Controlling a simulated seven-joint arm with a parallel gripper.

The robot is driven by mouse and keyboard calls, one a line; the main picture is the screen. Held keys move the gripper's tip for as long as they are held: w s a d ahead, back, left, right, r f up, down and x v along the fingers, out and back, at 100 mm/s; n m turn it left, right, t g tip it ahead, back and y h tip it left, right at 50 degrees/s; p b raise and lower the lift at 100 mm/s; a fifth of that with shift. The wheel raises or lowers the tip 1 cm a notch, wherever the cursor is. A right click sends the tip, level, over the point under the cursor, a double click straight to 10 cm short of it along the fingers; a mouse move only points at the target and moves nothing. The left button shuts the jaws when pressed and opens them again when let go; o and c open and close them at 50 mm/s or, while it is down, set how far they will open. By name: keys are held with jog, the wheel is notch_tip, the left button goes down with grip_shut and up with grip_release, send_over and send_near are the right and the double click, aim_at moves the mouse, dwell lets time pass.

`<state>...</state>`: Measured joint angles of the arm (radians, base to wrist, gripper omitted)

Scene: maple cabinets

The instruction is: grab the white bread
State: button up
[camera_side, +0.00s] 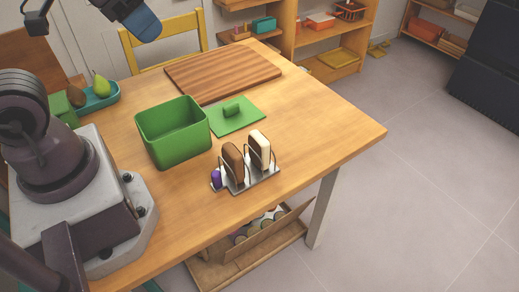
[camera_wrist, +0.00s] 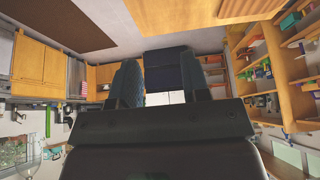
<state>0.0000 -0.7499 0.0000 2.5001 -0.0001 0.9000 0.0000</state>
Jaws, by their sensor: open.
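The white bread (camera_side: 260,149) is a pale slice with a brown crust. It stands upright in the right-hand part of a metal toast rack (camera_side: 264,178) near the table's front edge. A brown bread slice (camera_side: 232,160) stands upright to its left in the same rack. My gripper (camera_wrist: 158,82) is open, with its two fingers apart and nothing seen between them in the wrist view. In the side view, part of my arm's end shows at the top left, high above the table and far from the bread. The wrist view does not show the bread.
A green open bin (camera_side: 172,147) stands left of the rack, and a green lid (camera_side: 237,119) with a handle lies behind it. A striped wooden board (camera_side: 222,72) lies at the back. A teal dish (camera_side: 98,104) holds pears. The table's right part (camera_side: 315,125) is clear.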

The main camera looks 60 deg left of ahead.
jog(key=o, duration=0.4)
jog(key=shift+c, duration=0.2)
jog(key=m+g+y, duration=0.3)
jog(key=m+y, duration=1.1)
jog(key=m, duration=0.6)
send_near(266, 146)
jog(key=x, duration=0.5)
jog(key=shift+w+a, duration=0.35)
jog(key=shift+w, duration=0.05)
jog(key=shift+s+x, duration=0.15)
jog(key=shift+x, duration=1.25)
jog(key=shift+s+x, duration=0.2)
jog(key=shift+x, duration=1.2)
